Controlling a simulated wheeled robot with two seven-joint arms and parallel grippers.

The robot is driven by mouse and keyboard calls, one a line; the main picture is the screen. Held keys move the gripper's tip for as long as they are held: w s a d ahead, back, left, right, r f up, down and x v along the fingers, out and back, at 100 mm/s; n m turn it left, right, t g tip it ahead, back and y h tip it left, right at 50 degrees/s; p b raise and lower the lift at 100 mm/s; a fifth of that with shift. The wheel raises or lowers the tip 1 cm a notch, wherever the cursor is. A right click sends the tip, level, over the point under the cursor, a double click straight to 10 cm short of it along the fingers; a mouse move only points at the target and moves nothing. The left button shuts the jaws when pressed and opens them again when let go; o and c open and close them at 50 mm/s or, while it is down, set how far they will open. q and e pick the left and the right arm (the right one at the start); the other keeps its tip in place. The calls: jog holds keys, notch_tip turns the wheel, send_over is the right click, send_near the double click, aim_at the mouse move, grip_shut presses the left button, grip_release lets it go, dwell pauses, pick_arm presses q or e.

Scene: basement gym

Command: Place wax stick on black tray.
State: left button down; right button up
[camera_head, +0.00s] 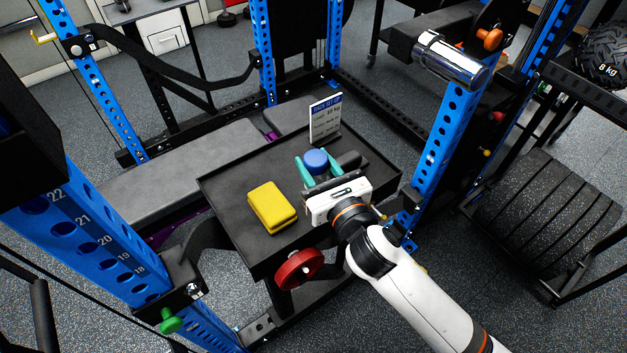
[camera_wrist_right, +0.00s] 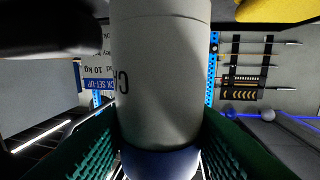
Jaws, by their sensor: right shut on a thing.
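The wax stick, seen as a pale grey cylinder with a blue cap, shows its cap (camera_head: 316,160) in the head view. Its body (camera_wrist_right: 160,75) fills the middle of the right wrist view, with part of some lettering visible. My right gripper (camera_head: 318,172) is shut on it, with a green finger on each side. The black tray (camera_head: 235,190) is mounted in the rack below the gripper. The stick is over the tray's right part; my gripper hides its lower end, so I cannot tell whether it touches the tray. My left gripper is not in view.
A yellow block (camera_head: 272,207) lies on the tray left of my gripper. A dark rounded object (camera_head: 350,160) is close behind the stick. A small sign (camera_head: 325,118) stands at the back. Blue rack posts (camera_head: 445,140) flank the tray. The tray's left rear is clear.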

aim_at(318, 182)
jog(key=shift+f+b, duration=0.45)
jog(key=shift+f, duration=1.6)
jog(key=shift+f, duration=0.1)
jog(key=o, duration=0.7)
jog(key=shift+o, duration=0.2)
jog(key=shift+s+d, duration=0.2)
jog(key=shift+s, duration=0.1)
jog(key=b+v, duration=0.1)
jog(key=v, duration=1)
jog(key=shift+s+b, duration=0.15)
jog(key=shift+b, duration=0.15)
